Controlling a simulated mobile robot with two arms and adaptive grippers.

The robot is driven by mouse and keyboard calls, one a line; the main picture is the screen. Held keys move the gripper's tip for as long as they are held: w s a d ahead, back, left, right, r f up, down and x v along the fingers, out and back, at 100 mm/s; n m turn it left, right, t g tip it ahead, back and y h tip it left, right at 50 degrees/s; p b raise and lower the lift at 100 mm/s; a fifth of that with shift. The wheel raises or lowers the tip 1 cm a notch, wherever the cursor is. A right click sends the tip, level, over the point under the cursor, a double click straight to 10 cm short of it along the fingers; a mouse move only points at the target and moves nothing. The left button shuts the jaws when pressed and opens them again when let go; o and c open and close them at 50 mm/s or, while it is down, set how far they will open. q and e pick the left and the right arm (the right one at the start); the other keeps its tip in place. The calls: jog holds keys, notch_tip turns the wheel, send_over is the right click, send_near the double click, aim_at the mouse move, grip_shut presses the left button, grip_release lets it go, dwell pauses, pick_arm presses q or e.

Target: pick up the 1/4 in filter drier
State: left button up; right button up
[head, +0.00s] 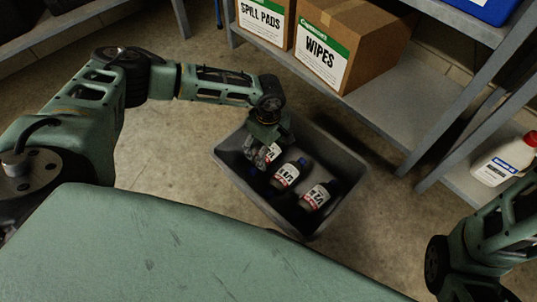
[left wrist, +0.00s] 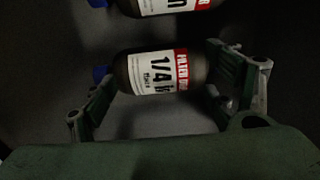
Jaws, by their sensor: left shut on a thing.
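The 1/4 in filter drier (left wrist: 158,72) is a dark cylinder with a white and red label and a blue cap at its left end in the left wrist view. My left gripper (left wrist: 165,88) is shut on it, one finger at each end. In the head view my left gripper (head: 264,142) reaches down into a grey bin (head: 343,200) over the drier at the bin's left end, partly hiding it. I cannot tell whether the drier touches the bin floor. My right gripper is out of view; only part of that arm shows at lower right.
Two other labelled driers, one in the middle (head: 287,175) and one at the right (head: 316,196), lie in the bin. A metal shelf (head: 388,108) with cardboard boxes (head: 350,45) stands behind. A white jug (head: 503,160) stands at right. Bare floor surrounds the bin.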

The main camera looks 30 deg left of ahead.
pick_arm(q)
jog(key=shift+c, duration=1.1)
jog(key=shift+r, duration=0.1)
